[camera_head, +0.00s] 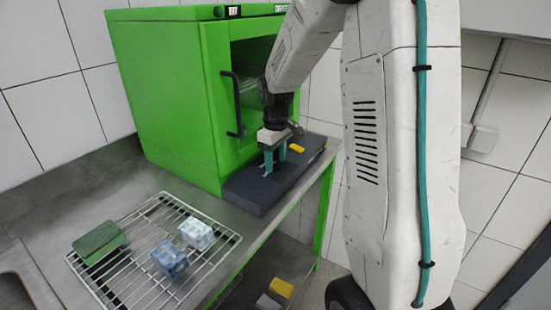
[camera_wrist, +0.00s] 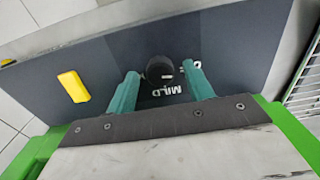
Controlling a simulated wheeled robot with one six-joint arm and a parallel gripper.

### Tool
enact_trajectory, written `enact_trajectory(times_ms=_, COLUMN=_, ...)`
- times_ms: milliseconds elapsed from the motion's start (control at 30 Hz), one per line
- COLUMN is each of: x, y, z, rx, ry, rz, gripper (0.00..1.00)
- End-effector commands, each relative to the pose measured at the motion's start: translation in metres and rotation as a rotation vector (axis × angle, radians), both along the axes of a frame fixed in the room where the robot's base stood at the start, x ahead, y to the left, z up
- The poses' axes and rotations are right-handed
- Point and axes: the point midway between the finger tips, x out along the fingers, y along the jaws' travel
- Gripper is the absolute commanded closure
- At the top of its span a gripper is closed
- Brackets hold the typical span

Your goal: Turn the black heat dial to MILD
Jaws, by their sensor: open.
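The black heat dial (camera_wrist: 159,69) is on a dark panel (camera_wrist: 228,50) in the wrist view, with the white lettering MILD beside it on the near side. Other lettering near it is partly covered. My gripper (camera_wrist: 160,88) is open, its two teal fingers on either side of the dial, apart from it as far as I can tell. In the head view my gripper (camera_head: 273,163) points down over the dark panel (camera_head: 262,190) in front of the green cabinet. The dial is not clear there. I cannot tell which mark the dial points to.
A yellow part (camera_wrist: 73,86) sits on the same panel, left of the dial in the wrist view. The green cabinet (camera_head: 165,100) with its black handle (camera_head: 234,105) stands close behind my gripper. A wire rack (camera_head: 125,290) with a green block (camera_head: 98,241) and two bluish blocks lies at left.

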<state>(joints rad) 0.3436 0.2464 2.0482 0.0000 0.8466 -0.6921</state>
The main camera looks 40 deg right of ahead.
Motion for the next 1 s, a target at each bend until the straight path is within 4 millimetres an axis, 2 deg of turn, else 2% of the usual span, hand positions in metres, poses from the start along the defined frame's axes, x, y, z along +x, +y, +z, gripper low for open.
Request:
enact_trajectory(times_ms=133, x=0.0, y=0.0001, z=0.0002, rx=0.0, ry=0.0, rz=0.0, gripper=0.48)
enact_trajectory(times_ms=167, x=-0.0001, y=0.0001, z=0.0002, rx=0.0, ry=0.0, rz=0.0, gripper=0.51)
enact_trajectory(times_ms=300, x=-0.0001, y=0.0001, z=0.0003, rx=0.0, ry=0.0, rz=0.0, gripper=0.9)
enact_trajectory(times_ms=333, x=-0.0001, y=0.0001, z=0.0003, rx=0.0, ry=0.0, rz=0.0, gripper=0.93)
enact_trajectory(times_ms=667, x=-0.0002, y=-0.0001, z=0.0006, rx=0.0, ry=0.0, rz=-0.032, gripper=0.93)
enact_trajectory(times_ms=1000, x=-0.0002, y=-0.0002, z=0.0007, rx=0.0, ry=0.0, rz=-0.244, gripper=0.93)
